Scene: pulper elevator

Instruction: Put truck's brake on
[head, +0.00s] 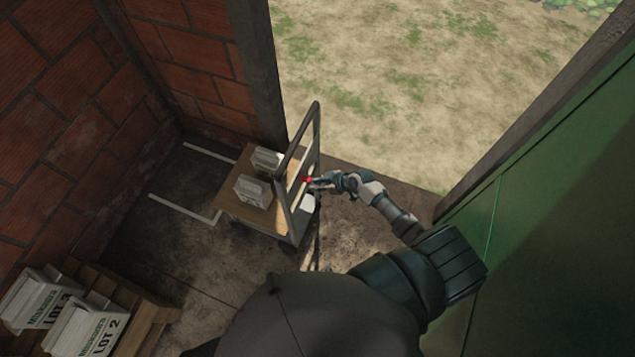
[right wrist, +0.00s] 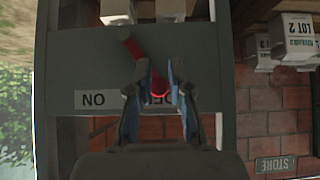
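The truck is a cart with a wooden deck (head: 237,206) and an upright grey frame (head: 289,150), standing by the doorway in the head view. Its red brake lever (head: 307,180) is on the frame. In the right wrist view the red lever (right wrist: 130,46) slants toward the upper left across a grey panel (right wrist: 75,60). A white label (right wrist: 92,99) there reads ON upside down; the lettering on the right is partly hidden by the fingers. My right gripper (head: 315,184) is at the lever, its fingers (right wrist: 160,75) apart with red showing between them. My left gripper is out of view.
White boxes (head: 252,190) stand on the deck. Brick walls (head: 60,130) close the left side; a green wall (head: 560,230) stands at right. Open dirt ground (head: 400,80) lies beyond the doorway.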

